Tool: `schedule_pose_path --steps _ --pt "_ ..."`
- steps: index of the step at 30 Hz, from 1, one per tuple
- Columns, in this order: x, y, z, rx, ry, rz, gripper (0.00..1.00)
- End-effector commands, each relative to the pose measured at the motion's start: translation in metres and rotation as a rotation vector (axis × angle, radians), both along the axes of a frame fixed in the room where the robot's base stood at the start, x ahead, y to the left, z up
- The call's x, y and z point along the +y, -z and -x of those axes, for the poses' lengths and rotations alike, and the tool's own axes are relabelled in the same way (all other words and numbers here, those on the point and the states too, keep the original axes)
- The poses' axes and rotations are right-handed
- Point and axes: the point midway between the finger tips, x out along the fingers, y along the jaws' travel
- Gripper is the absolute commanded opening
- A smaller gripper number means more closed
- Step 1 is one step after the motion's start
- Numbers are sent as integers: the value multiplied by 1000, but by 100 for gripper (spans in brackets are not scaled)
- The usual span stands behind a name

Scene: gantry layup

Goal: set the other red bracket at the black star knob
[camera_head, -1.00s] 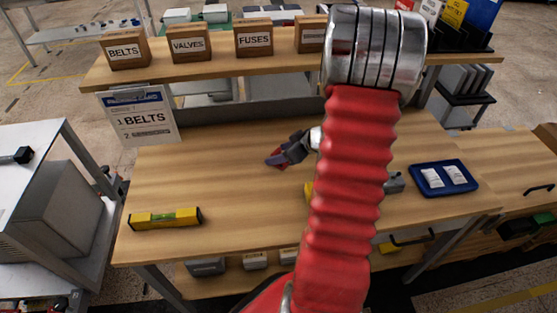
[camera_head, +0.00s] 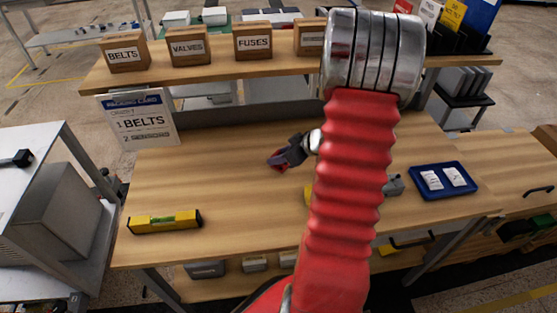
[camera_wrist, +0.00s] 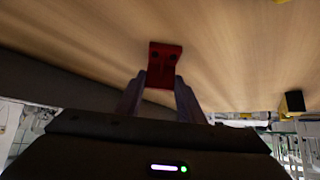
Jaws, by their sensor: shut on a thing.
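A small red bracket with two dark holes (camera_wrist: 164,66) is between my gripper's fingers in the wrist view. My gripper (camera_wrist: 161,88) is shut on it. In the head view, my gripper (camera_head: 285,157) is over the middle of the wooden bench (camera_head: 225,180), and only a little of the bracket's red (camera_head: 275,165) shows at the fingertips. I cannot tell whether the bracket touches the bench top. I cannot pick out a black star knob or a second red bracket. My red arm hides part of the bench.
A yellow level (camera_head: 165,222) lies at the bench's front left. A blue tray with white packets (camera_head: 421,186) sits at right, beside a grey block (camera_head: 394,184). A yellow item (camera_head: 308,195) is partly behind my arm. Labelled boxes (camera_head: 253,42) line the shelf; a card (camera_head: 140,120) stands at left.

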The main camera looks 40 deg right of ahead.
Motion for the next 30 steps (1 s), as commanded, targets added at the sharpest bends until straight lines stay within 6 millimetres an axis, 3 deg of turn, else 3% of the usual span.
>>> schedule_pose_path --steps 8,21,30 --pt "-1 -15 -1 -3 -1 3 1" --pt "-1 -81 0 -3 -1 4 1" --pt "0 -101 0 -1 0 0 1"
